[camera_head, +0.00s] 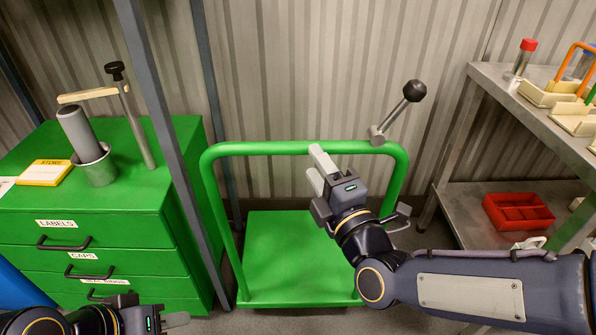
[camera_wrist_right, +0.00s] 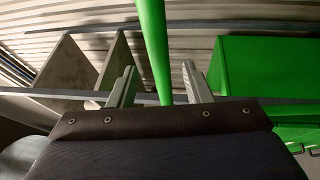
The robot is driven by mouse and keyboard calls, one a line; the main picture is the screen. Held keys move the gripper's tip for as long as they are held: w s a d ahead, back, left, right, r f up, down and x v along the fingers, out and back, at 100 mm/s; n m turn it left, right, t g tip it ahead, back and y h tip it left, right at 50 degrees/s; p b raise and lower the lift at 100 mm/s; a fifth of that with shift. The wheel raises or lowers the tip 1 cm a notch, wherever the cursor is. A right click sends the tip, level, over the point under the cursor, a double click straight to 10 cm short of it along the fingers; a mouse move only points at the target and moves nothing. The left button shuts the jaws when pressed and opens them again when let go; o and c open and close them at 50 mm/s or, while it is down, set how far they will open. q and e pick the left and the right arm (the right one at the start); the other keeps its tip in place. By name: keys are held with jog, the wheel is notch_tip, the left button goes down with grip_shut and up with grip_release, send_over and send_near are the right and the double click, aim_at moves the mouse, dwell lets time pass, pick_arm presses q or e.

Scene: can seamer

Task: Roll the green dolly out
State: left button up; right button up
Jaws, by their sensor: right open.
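The green dolly has a flat deck (camera_head: 268,250) low on the floor and an upright tube handle (camera_head: 255,149) with rounded corners. A lever with a black ball knob (camera_head: 413,91) sits on the handle bar's right part, tilted up to the right. My right gripper (camera_head: 317,166) is at the handle bar, right of its middle. In the right wrist view, my right gripper (camera_wrist_right: 159,80) is open, with the green tube (camera_wrist_right: 155,45) showing between its fingers; contact cannot be told. My left gripper (camera_head: 174,321) is low at the left, away from the dolly; its finger gap is unclear.
A green drawer cabinet (camera_head: 120,235) and a grey post (camera_head: 160,110) stand close to the dolly's left. A metal bench (camera_head: 490,85) with a lower shelf holding a red tray (camera_head: 518,212) stands to the right. A corrugated wall (camera_head: 330,60) is behind.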

jog(key=shift+w+a+f+n, duration=0.1)
jog(key=shift+w+a+n, duration=0.2)
jog(key=x, duration=0.7)
jog(key=shift+r+b, duration=0.25)
jog(key=shift+b, duration=0.1)
jog(key=shift+c, duration=0.2)
grip_shut()
